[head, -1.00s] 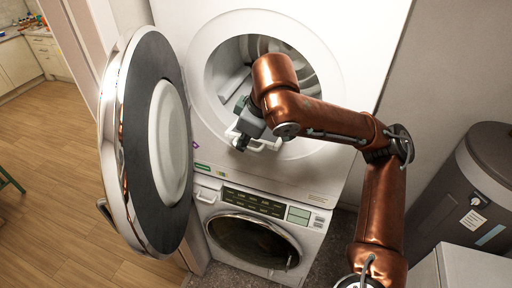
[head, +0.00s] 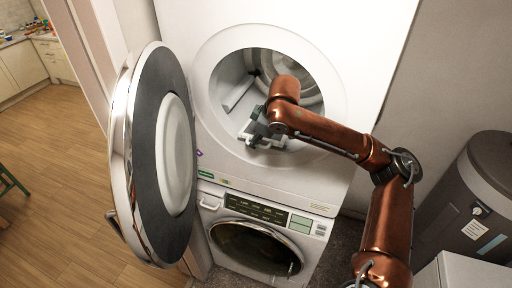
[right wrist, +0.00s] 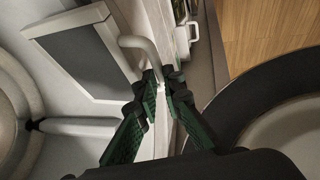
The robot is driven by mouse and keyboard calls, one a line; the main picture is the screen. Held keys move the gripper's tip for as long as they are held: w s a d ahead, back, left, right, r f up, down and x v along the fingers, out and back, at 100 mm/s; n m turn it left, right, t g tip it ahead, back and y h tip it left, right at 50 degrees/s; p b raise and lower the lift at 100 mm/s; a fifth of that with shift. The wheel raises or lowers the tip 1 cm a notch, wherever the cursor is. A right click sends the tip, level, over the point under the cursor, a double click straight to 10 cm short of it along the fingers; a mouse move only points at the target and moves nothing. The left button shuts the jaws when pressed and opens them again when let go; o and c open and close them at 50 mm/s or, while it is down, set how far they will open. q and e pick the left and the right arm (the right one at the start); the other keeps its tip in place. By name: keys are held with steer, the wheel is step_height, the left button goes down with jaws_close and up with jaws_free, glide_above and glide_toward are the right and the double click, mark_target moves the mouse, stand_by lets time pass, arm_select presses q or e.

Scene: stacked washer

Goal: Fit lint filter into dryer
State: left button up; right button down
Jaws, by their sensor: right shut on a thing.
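The lint filter (right wrist: 82,62) is a dark mesh panel in a white frame with a white loop handle, seen in the right wrist view. My right gripper (right wrist: 163,82), with green-padded fingers, is shut on the handle. In the head view my right gripper (head: 252,138) is at the lower part of the round opening of the dryer (head: 330,160), the upper white machine. The filter lies at the opening's lower edge; I cannot tell whether it sits in a slot. The arm hides part of the opening. My left gripper is out of view.
The dryer's round door (head: 150,150) stands wide open to the left. A washer (head: 262,235) with a control panel is below. A dark bin-like cylinder (head: 470,190) stands at the right. The wooden floor (head: 50,190) at the left is mostly clear.

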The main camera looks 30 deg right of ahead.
steer(key=shift+w+d+f, duration=0.15)
steer(key=shift+w+f, duration=0.05)
steer(key=shift+f, duration=0.05)
step_height(320, 180, down, 3)
steer(key=shift+d+f+p, duration=0.1)
steer(key=shift+f+p, duration=0.1)
steer(key=shift+p, duration=0.3)
steer(key=c, duration=2)
jaws_free()
steer(key=shift+c, duration=0.2)
steer(key=b+v, duration=0.1)
steer(key=v, duration=1.1)
steer(key=shift+b, duration=0.3)
